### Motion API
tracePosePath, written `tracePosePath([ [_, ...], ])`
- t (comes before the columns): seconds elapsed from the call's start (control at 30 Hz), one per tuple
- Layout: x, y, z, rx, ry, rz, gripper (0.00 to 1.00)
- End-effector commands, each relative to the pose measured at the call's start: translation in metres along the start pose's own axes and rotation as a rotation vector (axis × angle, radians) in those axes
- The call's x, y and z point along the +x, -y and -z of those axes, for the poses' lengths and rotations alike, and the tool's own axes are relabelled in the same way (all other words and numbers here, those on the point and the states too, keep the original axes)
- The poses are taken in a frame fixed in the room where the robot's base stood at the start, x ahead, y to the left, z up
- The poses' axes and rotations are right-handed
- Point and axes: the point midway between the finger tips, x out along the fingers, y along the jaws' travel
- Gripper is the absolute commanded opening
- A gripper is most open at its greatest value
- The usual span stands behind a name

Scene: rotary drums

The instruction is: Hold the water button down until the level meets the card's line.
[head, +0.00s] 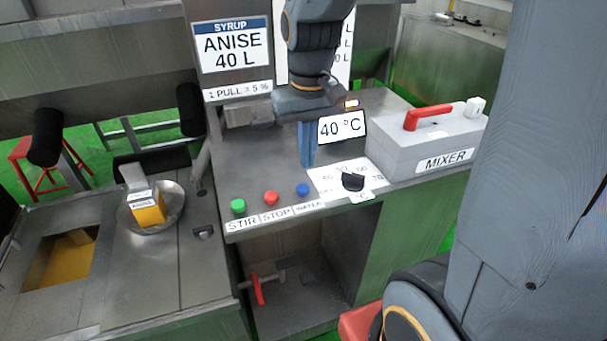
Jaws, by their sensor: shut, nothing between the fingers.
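The blue water button (302,190) is on the front of the metal counter, right of the red stop button (271,198) and green stir button (238,206). My gripper (307,164) points down with its blue fingers shut and empty. Its tips show just above the blue button in the picture, apart from it; their height over the counter is hard to tell. A white card (346,62) behind my arm is mostly hidden; only bits of text ending in "L" show. No water level can be made out.
A grey mixer box (425,145) with a red handle stands on the right. A black knob (353,181) sits on a white dial plate below a "40 °C" sign (342,127). A syrup sign (231,46) reads "ANISE 40 L". A pan (174,212) with a yellow-orange block is at left.

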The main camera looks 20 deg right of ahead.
Motion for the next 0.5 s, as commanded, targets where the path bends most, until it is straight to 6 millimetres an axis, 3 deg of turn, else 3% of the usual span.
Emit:
tracePosePath([
  [0.1,-0.033,-0.001,0.025,0.002,0.022,0.000,0.00],
  [0.2,-0.047,-0.002,0.033,0.002,0.038,-0.001,0.00],
  [0.5,-0.050,-0.002,0.034,0.003,0.044,-0.001,0.00],
])
